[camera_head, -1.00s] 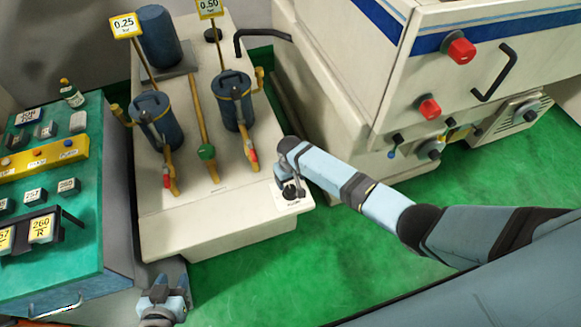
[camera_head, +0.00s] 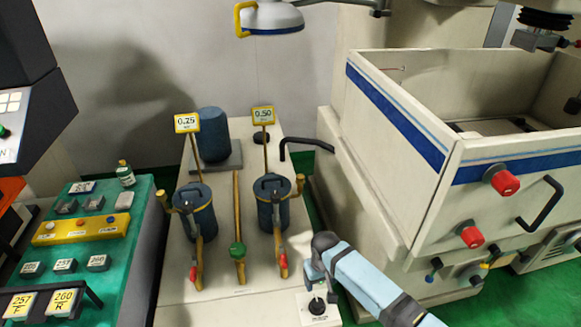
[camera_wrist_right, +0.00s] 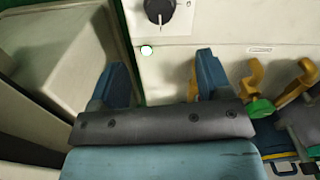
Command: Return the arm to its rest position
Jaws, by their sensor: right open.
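My right arm (camera_head: 362,275) is light blue with dark joints and comes in from the lower right of the head view. Its gripper (camera_head: 317,288) is just above a black rotary knob (camera_head: 318,307) on the front right corner of the cream unit. In the right wrist view the two blue fingers stand wide apart, with nothing between them (camera_wrist_right: 163,82). The knob (camera_wrist_right: 160,10) shows beyond the fingertips, apart from them. My left gripper is not in view.
A cream machine tank (camera_head: 400,165) stands to the right. A green panel (camera_head: 120,245) with buttons is at left.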

